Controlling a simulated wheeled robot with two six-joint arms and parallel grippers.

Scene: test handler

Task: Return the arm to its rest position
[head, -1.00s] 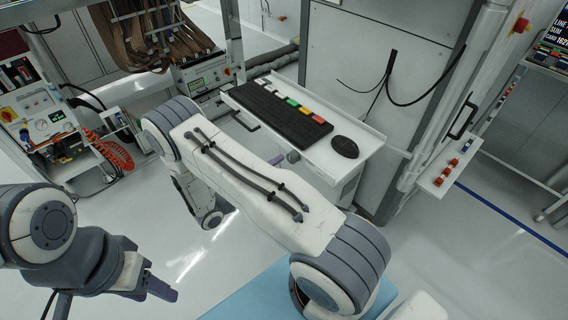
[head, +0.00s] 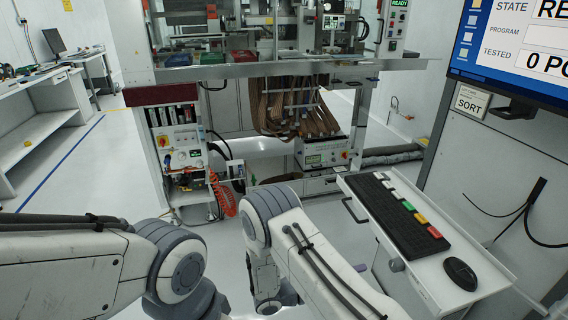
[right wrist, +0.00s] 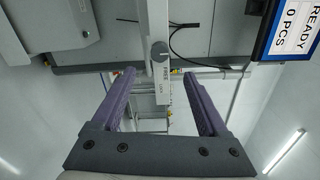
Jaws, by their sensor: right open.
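My right arm (head: 325,265) is white and grey and bent. Its elbow (head: 268,210) is at the lower middle of the head view, left of the keyboard tray. In the right wrist view my right gripper (right wrist: 158,76) is open, with two purple fingers apart and nothing between them. In the head view that gripper is mostly hidden by the arm; small purple parts show by the tray's left edge. My left arm (head: 70,265) comes in from the left with its joint (head: 180,268) at the lower left. The left gripper is out of view.
The keyboard tray (head: 440,290) carries a black keyboard (head: 400,215) and a mouse (head: 460,274), close to my right arm. The test machine (head: 285,75) with brown cables stands ahead. A screen (head: 515,45) is at upper right. Clear floor (head: 75,175) lies at left.

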